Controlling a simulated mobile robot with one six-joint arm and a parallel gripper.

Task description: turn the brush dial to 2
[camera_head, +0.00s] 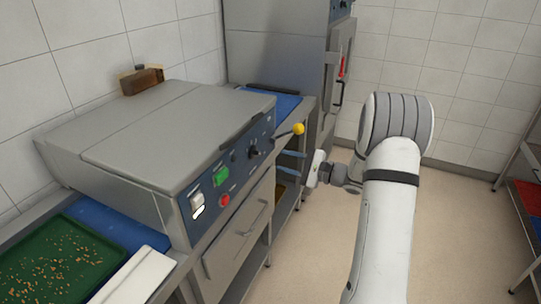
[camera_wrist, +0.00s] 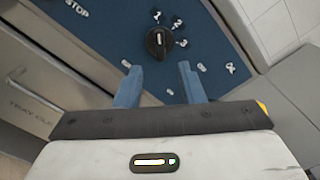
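The brush dial (camera_wrist: 157,43) is a black round knob on the blue control panel, with the marks 1, 2 and 3 printed around its upper right side. A small white mark shows on the dial, but I cannot tell surely which number it points to. The dial also shows on the machine's front panel in the head view (camera_head: 254,152). My gripper (camera_wrist: 160,67) is open and empty, its two blue fingers apart and pointing toward the panel just below the dial in the wrist view. In the head view my gripper (camera_head: 280,161) is right of the dial, apart from the panel.
A lever with a yellow ball (camera_head: 298,128) sticks out from the panel near my gripper. A green button (camera_head: 221,175) and a red button (camera_head: 225,199) are further along the panel. A green tray (camera_head: 62,262) lies at lower left.

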